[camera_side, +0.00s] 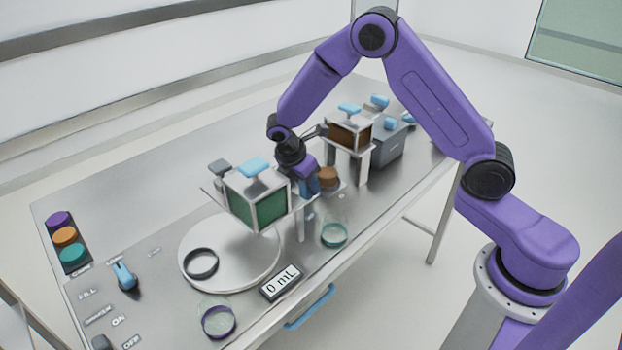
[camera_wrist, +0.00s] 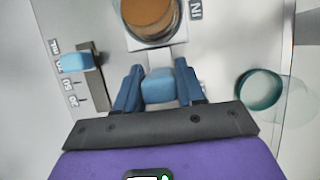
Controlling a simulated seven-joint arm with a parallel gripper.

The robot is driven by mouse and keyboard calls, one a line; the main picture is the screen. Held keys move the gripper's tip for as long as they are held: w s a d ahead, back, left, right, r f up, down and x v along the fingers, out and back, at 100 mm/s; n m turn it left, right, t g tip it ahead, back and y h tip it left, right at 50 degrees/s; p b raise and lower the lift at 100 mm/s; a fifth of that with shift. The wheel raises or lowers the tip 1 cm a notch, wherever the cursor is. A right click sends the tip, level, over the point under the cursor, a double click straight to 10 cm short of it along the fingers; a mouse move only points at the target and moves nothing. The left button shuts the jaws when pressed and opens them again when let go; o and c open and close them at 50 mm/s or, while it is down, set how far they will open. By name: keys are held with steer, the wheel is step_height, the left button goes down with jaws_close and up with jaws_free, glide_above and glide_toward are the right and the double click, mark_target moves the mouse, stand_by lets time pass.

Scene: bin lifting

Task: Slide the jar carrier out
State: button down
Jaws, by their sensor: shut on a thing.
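The jar carrier (camera_wrist: 160,57) is a pale holder with a blue block-like handle (camera_wrist: 158,88) at its near end. A round jar with orange-brown contents (camera_wrist: 151,14) sits in it, cut off by the top edge of the wrist view. The jar (camera_side: 327,176) also shows in the side view, just right of my gripper (camera_side: 309,188). In the wrist view my gripper (camera_wrist: 158,86) has its two blue fingers on either side of the handle, shut on it. In the side view the handle is hidden behind the fingers and the dispenser stand.
A green-filled dispenser (camera_side: 262,210) stands close left of my gripper, over a round white plate (camera_side: 235,272). A brown-filled dispenser (camera_side: 346,135) and a grey box (camera_side: 389,150) stand behind. A teal-rimmed dish (camera_side: 334,235) lies right of the gripper. A blue slider (camera_wrist: 75,62) is left.

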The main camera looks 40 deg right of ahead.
steer(key=c, duration=0.8)
jaws_free()
steer(key=shift+o, duration=0.2)
steer(key=shift+r, duration=0.1)
steer(key=v, duration=1.7)
steer(key=shift+a+r, duration=0.1)
steer(key=d+r+y, duration=0.1)
steer(key=d+y, duration=0.3)
steer(key=d, duration=0.2)
step_height(320, 180, down, 17)
steer(key=shift+d, duration=0.2)
